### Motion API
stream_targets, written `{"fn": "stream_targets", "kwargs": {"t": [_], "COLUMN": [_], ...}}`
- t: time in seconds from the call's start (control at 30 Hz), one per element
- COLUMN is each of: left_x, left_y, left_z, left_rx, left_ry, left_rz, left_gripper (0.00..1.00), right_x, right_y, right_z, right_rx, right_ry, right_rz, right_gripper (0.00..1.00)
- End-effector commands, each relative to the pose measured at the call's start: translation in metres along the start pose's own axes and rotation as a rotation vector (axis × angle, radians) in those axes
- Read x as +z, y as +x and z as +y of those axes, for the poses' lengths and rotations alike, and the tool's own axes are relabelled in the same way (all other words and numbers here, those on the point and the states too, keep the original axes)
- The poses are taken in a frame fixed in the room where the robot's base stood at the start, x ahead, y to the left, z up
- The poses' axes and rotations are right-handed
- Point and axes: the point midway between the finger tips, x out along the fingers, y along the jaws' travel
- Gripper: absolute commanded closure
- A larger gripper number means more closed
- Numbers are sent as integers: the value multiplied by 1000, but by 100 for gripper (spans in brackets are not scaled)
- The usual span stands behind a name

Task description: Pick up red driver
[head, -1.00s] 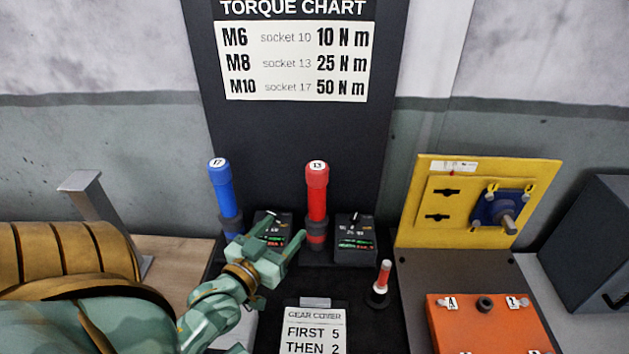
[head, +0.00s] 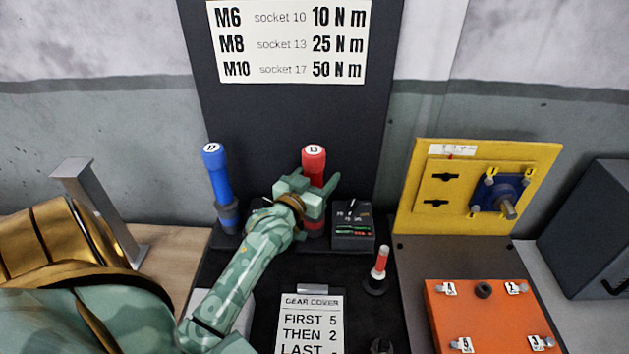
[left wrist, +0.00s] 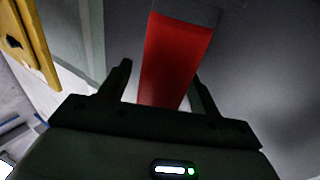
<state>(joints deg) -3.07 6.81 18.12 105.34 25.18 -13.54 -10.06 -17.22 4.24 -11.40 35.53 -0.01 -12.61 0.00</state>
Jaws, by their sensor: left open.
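The red driver (head: 314,160), marked 13 on its cap, stands upright in its dark holder behind the bench. My left gripper (head: 318,187) is at the driver's middle, with its fingers on either side, and hides part of the shaft in the head view. In the left wrist view the red driver (left wrist: 172,60) runs between the two open fingers (left wrist: 160,88). I cannot tell whether either finger touches it. My right gripper is in neither view.
A blue driver (head: 219,178) stands to the left. A dark box with a dial (head: 353,226) sits just right of the red driver. A small red-and-white tool (head: 378,268), a yellow panel (head: 415,190) and an orange plate (head: 480,310) are farther right.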

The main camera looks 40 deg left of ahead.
Motion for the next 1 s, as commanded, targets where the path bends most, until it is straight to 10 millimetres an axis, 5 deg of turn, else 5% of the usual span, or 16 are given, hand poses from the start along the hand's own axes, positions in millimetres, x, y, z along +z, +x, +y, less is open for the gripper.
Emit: {"fn": "stream_targets", "kwargs": {"t": [0.23,0.43,0.47,0.77,1.0], "left_x": [0,0,0,-7,-54], "left_y": [3,3,3,3,4], "left_z": [0,0,0,0,0], "left_rx": [0,0,0,0,1], "left_ry": [1,1,1,0,-1], "left_rz": [-1,-1,-1,5,10], "left_gripper": [37,90,92,92,92], "right_x": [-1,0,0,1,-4], "right_y": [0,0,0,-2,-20], "right_z": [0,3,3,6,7], "right_rx": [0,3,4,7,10], "right_ry": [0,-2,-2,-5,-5], "right_rz": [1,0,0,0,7], "right_gripper": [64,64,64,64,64]}}
